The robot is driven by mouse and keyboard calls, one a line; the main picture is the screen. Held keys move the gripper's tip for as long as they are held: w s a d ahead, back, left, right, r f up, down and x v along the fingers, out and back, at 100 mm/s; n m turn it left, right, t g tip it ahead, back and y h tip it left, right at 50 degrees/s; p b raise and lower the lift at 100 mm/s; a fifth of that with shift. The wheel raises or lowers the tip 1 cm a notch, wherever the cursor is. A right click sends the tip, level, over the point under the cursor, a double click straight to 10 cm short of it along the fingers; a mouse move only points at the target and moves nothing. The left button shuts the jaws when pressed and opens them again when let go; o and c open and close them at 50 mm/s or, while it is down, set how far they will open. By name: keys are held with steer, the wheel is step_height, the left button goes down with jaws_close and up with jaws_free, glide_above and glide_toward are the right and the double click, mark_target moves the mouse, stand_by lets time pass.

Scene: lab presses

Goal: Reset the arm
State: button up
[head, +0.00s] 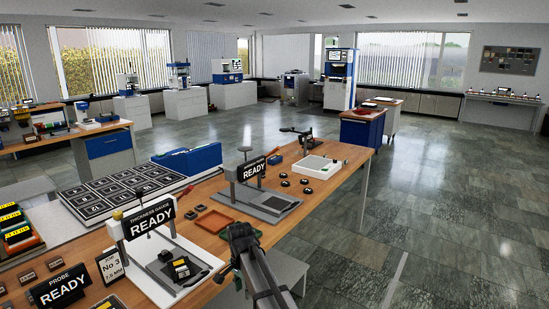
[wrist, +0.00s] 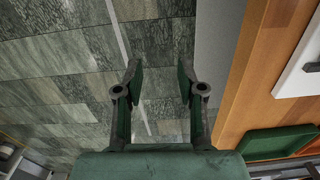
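My gripper (wrist: 160,78) is open in the wrist view, its two dark fingers spread apart with only floor tiles between them. Nothing is held. In the head view my dark arm (head: 258,270) rises from the bottom, beside the right edge of the long wooden bench (head: 330,167). In the wrist view the bench edge (wrist: 238,95) runs along the right of the fingers, apart from them.
A thickness gauge (head: 150,217) marked READY stands on the bench left of my arm. A second READY stand (head: 252,170) stands farther back. A green tray (wrist: 280,142) lies on the bench in the wrist view. Open tiled floor (head: 440,215) spreads right.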

steer(key=s+d+f+n, duration=0.4)
steer(key=s+d+f, duration=0.65)
steer(key=d, duration=0.35)
steer(key=s+d+f+n, duration=0.4)
steer(key=s+d+f, duration=0.6)
steer(key=d, duration=0.4)
steer(key=s+f+g, duration=0.2)
steer(key=s+f, duration=0.3)
steer(key=s, duration=0.4)
steer(key=s+f+g, duration=0.2)
steer(key=s+f, duration=0.4)
steer(key=s, duration=0.4)
steer(key=s+f+g, duration=0.2)
steer(key=s+f, duration=0.3)
steer(key=s, duration=0.4)
steer(key=shift+s+a+f+g, duration=0.15)
steer(key=shift+a+f+g, duration=0.15)
steer(key=shift+f, duration=0.05)
